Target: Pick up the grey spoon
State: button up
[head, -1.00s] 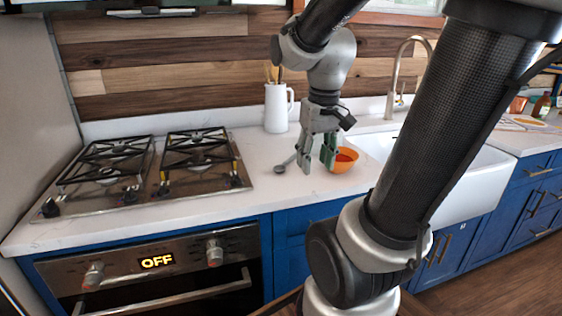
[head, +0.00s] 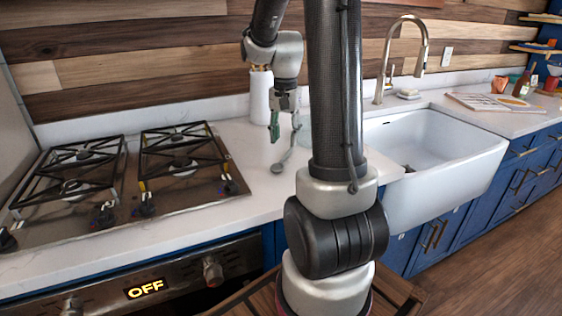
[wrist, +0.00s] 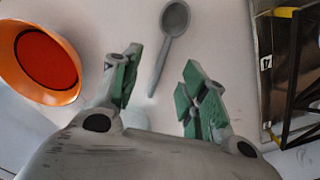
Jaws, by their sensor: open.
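The grey spoon (head: 277,168) lies on the white counter to the right of the stove, partly hidden by my arm. In the wrist view the whole spoon (wrist: 173,22) shows, bowl at the top and handle pointing down between my fingers. My gripper (head: 275,128) hangs above the counter just behind the spoon's bowl in the head view. In the wrist view my gripper (wrist: 162,66) is open and empty, with green pads on either side of the handle's end. The spoon appears to lie on the counter, below the fingertips.
An orange bowl with red inside (wrist: 75,92) stands left of the fingers in the wrist view; my arm hides it in the head view. The gas stove (head: 125,185) is left and the white sink (head: 440,150) right.

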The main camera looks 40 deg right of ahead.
aim_at(284, 157)
jog(key=f, duration=0.4)
jog(key=w+f, duration=0.1)
jog(key=f, duration=0.2)
jog(key=shift+d, duration=0.25)
grip_shut()
